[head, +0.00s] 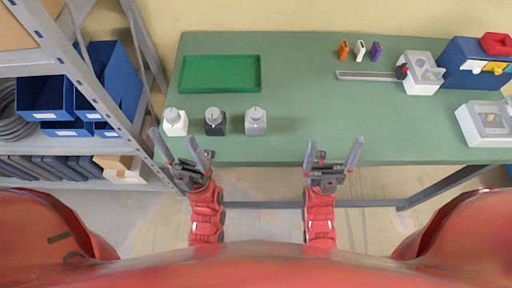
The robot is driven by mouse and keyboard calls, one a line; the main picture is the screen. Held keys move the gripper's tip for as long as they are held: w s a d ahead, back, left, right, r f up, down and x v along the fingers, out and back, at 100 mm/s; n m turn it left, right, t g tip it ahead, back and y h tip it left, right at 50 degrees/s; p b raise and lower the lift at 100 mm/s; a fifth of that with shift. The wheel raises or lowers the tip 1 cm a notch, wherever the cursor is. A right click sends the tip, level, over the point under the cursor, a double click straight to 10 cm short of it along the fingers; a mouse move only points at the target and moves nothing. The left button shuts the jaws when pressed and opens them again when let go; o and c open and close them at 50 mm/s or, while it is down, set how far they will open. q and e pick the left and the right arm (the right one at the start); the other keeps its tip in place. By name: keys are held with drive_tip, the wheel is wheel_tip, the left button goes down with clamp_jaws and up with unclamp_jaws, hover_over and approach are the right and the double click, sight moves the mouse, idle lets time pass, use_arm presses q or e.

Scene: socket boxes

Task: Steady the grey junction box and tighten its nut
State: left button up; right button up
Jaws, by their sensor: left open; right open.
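The grey junction box (256,125) stands on the green table, the rightmost of three similar boxes, with a round grey nut (255,113) on top. A black box (215,126) is to its left, and a white box (176,126) is further left. My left gripper (180,146) is open and empty at the table's front edge, in front of the white and black boxes. My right gripper (333,155) is open and empty at the front edge, to the right of the grey box. Neither touches a box.
A green tray (220,92) lies behind the boxes. Orange, white and purple small parts (360,48) stand at the back. A shelf (62,60) borders the left. The table middle is clear.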

sight(256, 129)
use_arm(q)
drive_tip(key=w+d+f+n+g+h, duration=0.1)
drive_tip(key=d+f+n+g+h, duration=0.1)
drive_tip(key=d+f+n+h, duration=0.1)
drive_tip(key=w+d+f+n+g+h, duration=0.2)
drive_tip(key=d+f+n+g+h, duration=0.1)
drive_tip(key=n, duration=0.5)
drive_tip(key=w+d+f+n+g+h, duration=0.1)
drive_tip(key=d+f+n+g+h, duration=0.2)
drive_tip(key=d+f+n+h, duration=0.1)
drive_tip(key=shift+w+f+n+h, duration=0.2)
drive_tip(key=shift+f+n+h, duration=0.15)
drive_tip(key=shift+f+n, duration=0.1)
drive_tip(key=shift+w+f+n+h, duration=0.2)
drive_tip(key=shift+f+n+h, duration=0.15)
drive_tip(key=shift+f+n, duration=0.1)
drive_tip(key=s+d+f+n+g+h, duration=0.2)
drive_tip(key=d+f+n+h, duration=0.15)
drive_tip(key=d+h, duration=0.2)
drive_tip(key=shift+m, duration=0.45)
drive_tip(key=w, duration=1.2)
drive_tip(key=shift+d+f, duration=0.2)
drive_tip(key=shift+d, duration=0.1)
drive_tip(key=c, duration=1.4)
drive_tip(key=o, duration=1.4)
drive_tip(key=shift+s, duration=0.1)
